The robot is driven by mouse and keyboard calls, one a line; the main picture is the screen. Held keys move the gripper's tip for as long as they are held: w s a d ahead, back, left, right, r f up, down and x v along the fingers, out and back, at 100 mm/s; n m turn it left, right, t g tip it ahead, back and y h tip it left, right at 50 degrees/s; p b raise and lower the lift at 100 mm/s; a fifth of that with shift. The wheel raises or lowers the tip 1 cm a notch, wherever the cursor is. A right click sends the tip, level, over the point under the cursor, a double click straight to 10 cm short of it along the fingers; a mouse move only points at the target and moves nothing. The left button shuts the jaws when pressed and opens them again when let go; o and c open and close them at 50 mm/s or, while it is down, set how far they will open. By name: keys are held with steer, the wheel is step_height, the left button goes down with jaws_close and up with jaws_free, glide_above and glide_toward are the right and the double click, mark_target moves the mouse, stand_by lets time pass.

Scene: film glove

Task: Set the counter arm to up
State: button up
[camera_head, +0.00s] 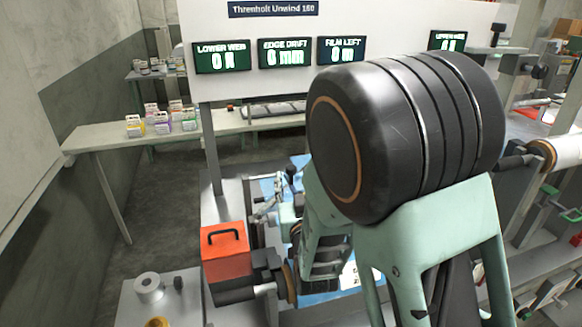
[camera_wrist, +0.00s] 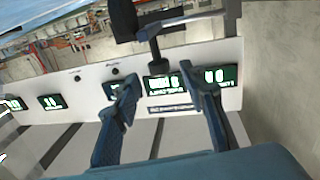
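I cannot tell for sure which part is the counter arm. In the wrist view a dark bracket with a pale metal bar (camera_wrist: 178,22) and a black end piece (camera_wrist: 158,66) stands before the display panel (camera_wrist: 90,85), which appears upside down; this may be a machine arm. My gripper (camera_wrist: 168,88) is open and empty in the wrist view, its two blue-grey fingers apart, with the panel behind them. In the head view my large dark arm joint covers the middle of the machine, and I cannot make out the gripper there.
The head view shows the sign panel (camera_head: 385,18) with lit displays such as FILM LEFT (camera_head: 341,50). An orange-red box (camera_head: 226,255) with a black handle stands lower left. A side table (camera_head: 100,137) carries small boxes. A pale roll (camera_head: 562,153) is at right. Floor at left is clear.

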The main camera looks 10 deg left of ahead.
mark_target(292, 172)
steer(key=shift+x, duration=2.55)
jaws_close()
